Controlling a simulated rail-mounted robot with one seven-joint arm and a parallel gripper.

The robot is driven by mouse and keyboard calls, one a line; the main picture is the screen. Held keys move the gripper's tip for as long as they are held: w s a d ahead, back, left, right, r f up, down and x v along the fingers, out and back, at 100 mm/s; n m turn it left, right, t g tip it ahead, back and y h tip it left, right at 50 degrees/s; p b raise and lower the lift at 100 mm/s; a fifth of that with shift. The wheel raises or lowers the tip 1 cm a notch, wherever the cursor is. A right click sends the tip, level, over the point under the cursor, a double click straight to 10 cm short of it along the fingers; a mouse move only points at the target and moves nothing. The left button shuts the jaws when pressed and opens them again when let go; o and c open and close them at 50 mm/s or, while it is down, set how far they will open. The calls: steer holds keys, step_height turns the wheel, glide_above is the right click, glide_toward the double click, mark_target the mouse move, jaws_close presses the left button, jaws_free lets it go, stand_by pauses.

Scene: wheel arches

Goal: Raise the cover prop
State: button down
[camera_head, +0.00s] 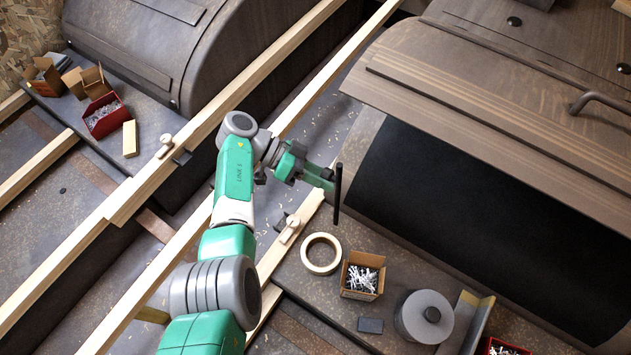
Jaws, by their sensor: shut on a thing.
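A dark, thin rod (337,197), which looks like the cover prop, stands nearly upright in the picture near the left edge of the dark opening. My green gripper (328,180) reaches it from the left and is shut on its upper part. The fingertips are small and partly hidden by the rod. A brown wood-grained cover (490,120) slopes above the black opening (440,200) to the right. I cannot tell whether the rod touches the cover or the surface below.
Below the gripper lie a tape ring (321,253), a carton of screws (362,276), a dark block (370,325) and a grey round weight (424,317). Wooden rails (225,105) run diagonally past my arm. A curved arch (190,50) stands at upper left, near a red bin (105,115).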

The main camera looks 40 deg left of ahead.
steer(key=shift+a+f, duration=0.2)
steer(key=shift+f, duration=0.15)
steer(key=c, duration=1.4)
jaws_free()
steer(key=o, duration=0.3)
steer(key=shift+w+a+r, duration=0.15)
steer(key=shift+w+a, duration=0.05)
steer(key=shift+a, duration=0.25)
steer(key=shift+r, duration=0.2)
steer(key=shift+a+r, duration=0.1)
steer(key=v, duration=0.7)
steer(key=shift+s+a, duration=0.2)
steer(key=shift+a, duration=0.05)
